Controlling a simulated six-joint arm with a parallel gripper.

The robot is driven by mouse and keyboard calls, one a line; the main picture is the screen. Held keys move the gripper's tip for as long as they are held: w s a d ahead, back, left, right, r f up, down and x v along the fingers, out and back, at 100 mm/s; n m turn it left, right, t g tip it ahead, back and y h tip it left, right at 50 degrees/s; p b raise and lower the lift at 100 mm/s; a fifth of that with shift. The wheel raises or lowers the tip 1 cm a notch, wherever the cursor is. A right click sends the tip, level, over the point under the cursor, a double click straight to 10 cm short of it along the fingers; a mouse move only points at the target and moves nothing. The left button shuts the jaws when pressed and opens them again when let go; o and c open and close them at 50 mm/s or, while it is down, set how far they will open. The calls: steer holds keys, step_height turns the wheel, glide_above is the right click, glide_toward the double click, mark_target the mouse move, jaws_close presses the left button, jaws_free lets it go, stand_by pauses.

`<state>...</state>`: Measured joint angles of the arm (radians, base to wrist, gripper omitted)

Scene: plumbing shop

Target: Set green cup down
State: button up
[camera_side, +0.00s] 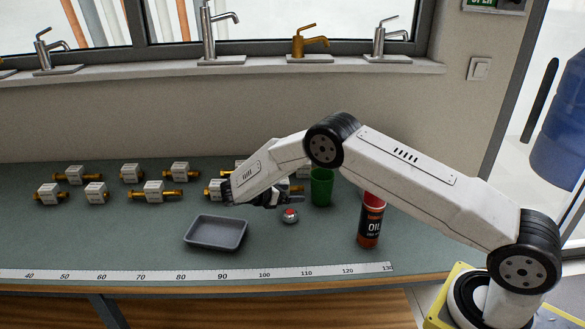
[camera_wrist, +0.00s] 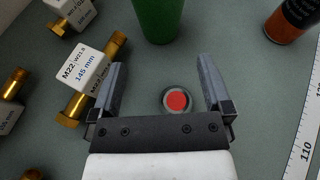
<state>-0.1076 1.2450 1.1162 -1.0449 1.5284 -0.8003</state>
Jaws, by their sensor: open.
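A green cup (camera_side: 321,188) stands upright on the bench, just right of my gripper in the side view. In the wrist view the green cup (camera_wrist: 160,18) shows at the top edge, beyond the fingertips and apart from them. My gripper (camera_wrist: 162,75) is open and empty, with its two fingers spread. In the side view my gripper (camera_side: 262,199) is low over the bench, partly hidden by my arm. A small round grey piece with a red top (camera_wrist: 177,100) lies between the fingers in the wrist view; it also shows in the side view (camera_side: 290,215).
A grey tray (camera_side: 216,247) sits in front of my gripper. An oil can (camera_side: 369,225) stands to the right. Several brass fittings with white labels (camera_side: 154,191) lie at the left and behind. A ruler strip (camera_side: 180,274) runs along the front edge. The left front bench is clear.

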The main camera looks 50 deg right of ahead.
steer(key=shift+s+a+r+m+y, duration=0.1)
steer(key=shift+s+r+m+y, duration=0.25)
steer(key=shift+s+y, duration=0.1)
steer(key=s+a+r+m+t+y, duration=0.2)
steer(key=s+a+m+y, duration=0.1)
steer(key=s, duration=0.5)
steer(key=s+a+r+m+t+y, duration=0.2)
steer(key=s+a+r+m+y, duration=0.1)
steer(key=s+m+y, duration=0.2)
steer(key=s+a+r+m+t+y, duration=0.2)
steer(key=s+a+r+m+y, duration=0.1)
steer(key=s+m, duration=0.4)
steer(key=s+y, duration=0.1)
steer(key=s, duration=0.2)
steer(key=shift+s+a+r, duration=0.15)
steer(key=shift+s+a, duration=0.1)
steer(key=shift+s, duration=0.1)
